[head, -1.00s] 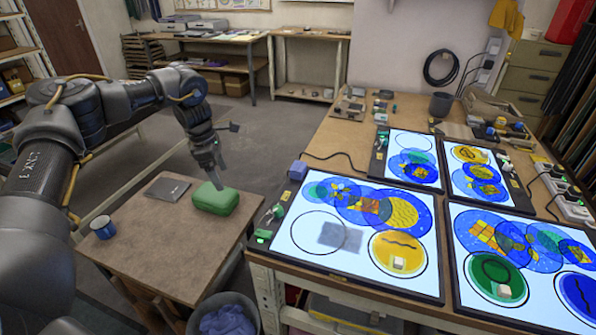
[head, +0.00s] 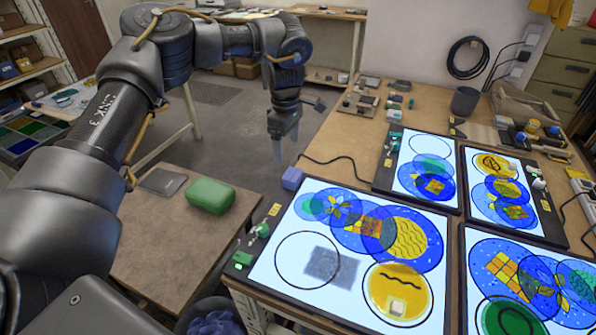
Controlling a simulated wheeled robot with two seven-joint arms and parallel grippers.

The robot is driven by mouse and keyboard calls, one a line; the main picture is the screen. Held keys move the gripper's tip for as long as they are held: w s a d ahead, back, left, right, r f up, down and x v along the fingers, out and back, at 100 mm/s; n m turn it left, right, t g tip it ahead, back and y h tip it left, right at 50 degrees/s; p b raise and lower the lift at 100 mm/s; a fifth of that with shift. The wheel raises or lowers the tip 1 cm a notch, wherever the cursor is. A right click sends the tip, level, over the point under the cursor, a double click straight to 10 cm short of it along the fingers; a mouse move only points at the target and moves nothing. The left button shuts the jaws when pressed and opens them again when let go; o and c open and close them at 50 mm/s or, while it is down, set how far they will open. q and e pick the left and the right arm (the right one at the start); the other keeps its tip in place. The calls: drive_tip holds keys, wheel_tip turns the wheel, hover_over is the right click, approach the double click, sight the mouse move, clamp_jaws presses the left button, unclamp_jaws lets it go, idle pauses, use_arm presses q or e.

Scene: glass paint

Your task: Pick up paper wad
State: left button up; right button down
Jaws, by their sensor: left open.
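No clearly crumpled paper wad can be made out. A small pale lump (head: 397,306) sits on the yellow glass circle of the near light panel; I cannot tell whether it is the wad. My left gripper (head: 277,157) is open, fingers pointing down, in the air beyond the near panel's back left corner. It is well apart from the pale lump. Nothing shows between its fingers. My right gripper is not in view.
The near light panel (head: 277,284) lies on the workbench, with more lit panels to its right. A blue-violet block (head: 292,178) stands at its back left corner. A green case (head: 210,195) lies on the low table (head: 160,250). A bin with blue cloth (head: 215,325) is below.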

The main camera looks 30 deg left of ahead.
sight(289, 173)
use_arm(q)
drive_tip(key=shift+s+f, duration=0.25)
drive_tip(key=shift+f, duration=0.7)
drive_tip(key=f, duration=0.1)
drive_tip(key=f+p, duration=0.1)
drive_tip(key=f, duration=0.1)
drive_tip(key=shift+w+d+f, duration=0.1)
drive_tip(key=shift+w+f, duration=0.05)
drive_tip(key=shift+w, duration=0.05)
drive_tip(key=shift+f, duration=0.15)
drive_tip(key=shift+s+f, duration=0.15)
drive_tip(key=shift+f, duration=0.05)
wheel_tip(289, 173, down, 4)
drive_tip(key=shift+d+r+p, duration=0.15)
drive_tip(key=shift+r+p, duration=0.05)
drive_tip(key=shift+p, duration=0.75)
drive_tip(key=shift+f, duration=0.6)
drive_tip(key=c, duration=1)
drive_tip(key=shift+c, duration=0.2)
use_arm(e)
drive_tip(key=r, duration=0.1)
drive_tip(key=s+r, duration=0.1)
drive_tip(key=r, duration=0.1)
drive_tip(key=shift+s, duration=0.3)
